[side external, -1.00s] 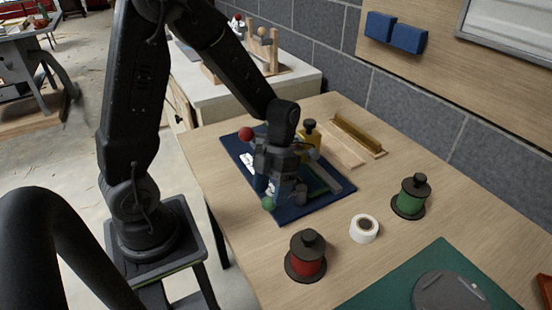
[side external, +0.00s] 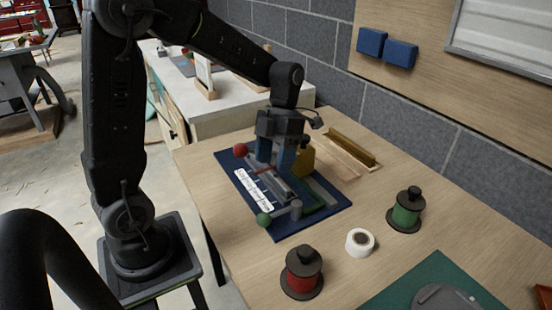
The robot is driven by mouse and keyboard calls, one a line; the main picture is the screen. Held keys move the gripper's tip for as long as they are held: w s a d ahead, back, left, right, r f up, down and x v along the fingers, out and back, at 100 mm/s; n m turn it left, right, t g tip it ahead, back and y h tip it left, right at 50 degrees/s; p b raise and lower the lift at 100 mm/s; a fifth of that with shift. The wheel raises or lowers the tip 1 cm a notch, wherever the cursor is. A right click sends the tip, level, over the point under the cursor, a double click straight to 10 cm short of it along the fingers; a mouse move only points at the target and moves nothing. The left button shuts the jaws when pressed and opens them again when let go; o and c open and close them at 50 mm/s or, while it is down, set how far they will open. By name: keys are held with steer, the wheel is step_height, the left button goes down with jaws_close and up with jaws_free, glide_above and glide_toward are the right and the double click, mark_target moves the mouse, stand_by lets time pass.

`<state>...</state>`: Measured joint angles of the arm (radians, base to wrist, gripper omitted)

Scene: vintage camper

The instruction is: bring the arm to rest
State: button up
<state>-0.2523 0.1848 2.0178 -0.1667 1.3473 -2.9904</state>
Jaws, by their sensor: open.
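My gripper (side external: 276,157) points straight down over the dark blue board (side external: 283,230) on the wooden table. Its two blue-grey fingers are apart, and I see nothing held between them. The board carries a small device with a red ball (side external: 240,150), a green ball (side external: 264,219) and a white label strip (side external: 254,190). The fingertips are just above or behind parts of this device; I cannot tell whether they touch it. A yellow bottle-like thing (side external: 305,160) stands behind the gripper, partly hidden by it.
A red spool (side external: 302,275), a white tape roll (side external: 360,242) and a green spool (side external: 406,212) stand at the front and right. A wooden tray (side external: 350,150) lies at the back. A green mat (side external: 405,285) lies front right.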

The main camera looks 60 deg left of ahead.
steer(key=s+d+r+n+t+y, duration=0.1)
steer(key=s+r+n+t, duration=0.3)
steer(key=n, duration=1.3)
steer(key=s+d+r+n+t+y, duration=0.2)
steer(key=s+d+r+n+t, duration=0.1)
steer(key=n, duration=1.4)
steer(key=s+d+t, duration=0.1)
steer(key=s+t, duration=0.1)
steer(key=s, duration=0.1)
steer(key=shift+s+r+t, duration=0.3)
steer(key=shift+r, duration=0.1)
